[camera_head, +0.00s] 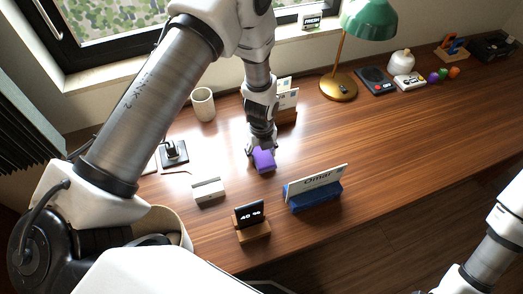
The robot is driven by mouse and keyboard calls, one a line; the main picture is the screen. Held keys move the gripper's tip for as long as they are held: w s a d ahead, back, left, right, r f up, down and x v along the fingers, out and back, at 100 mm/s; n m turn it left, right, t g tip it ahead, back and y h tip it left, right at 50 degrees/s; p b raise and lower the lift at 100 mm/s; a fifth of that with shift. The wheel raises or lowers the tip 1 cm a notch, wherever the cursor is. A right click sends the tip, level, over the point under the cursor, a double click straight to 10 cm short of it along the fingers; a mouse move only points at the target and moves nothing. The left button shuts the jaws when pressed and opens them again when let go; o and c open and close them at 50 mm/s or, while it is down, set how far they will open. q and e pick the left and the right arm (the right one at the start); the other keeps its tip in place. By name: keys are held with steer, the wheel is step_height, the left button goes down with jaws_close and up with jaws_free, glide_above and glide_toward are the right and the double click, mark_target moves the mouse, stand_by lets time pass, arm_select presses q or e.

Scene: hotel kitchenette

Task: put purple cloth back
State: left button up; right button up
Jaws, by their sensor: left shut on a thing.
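The purple cloth (264,161) is a small folded block near the middle of the wooden desk. My left gripper (261,150) points down from above and is shut on the cloth. The fingers partly cover the cloth's far side, and I cannot tell whether it touches the desk. Part of my right arm shows at the lower right, but its gripper is out of view.
A white cup (203,104) and a green lamp (369,20) are behind. The desk right of the cloth is clear.

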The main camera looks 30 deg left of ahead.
mark_target(262, 153)
arm_select(q)
steer(key=shift+f, duration=0.1)
steer(key=o, duration=1.1)
steer(key=shift+r, duration=0.35)
step_height(262, 153, up, 12)
steer(key=b, duration=0.1)
steer(key=shift+f+b, duration=0.15)
steer(key=shift+b, duration=0.2)
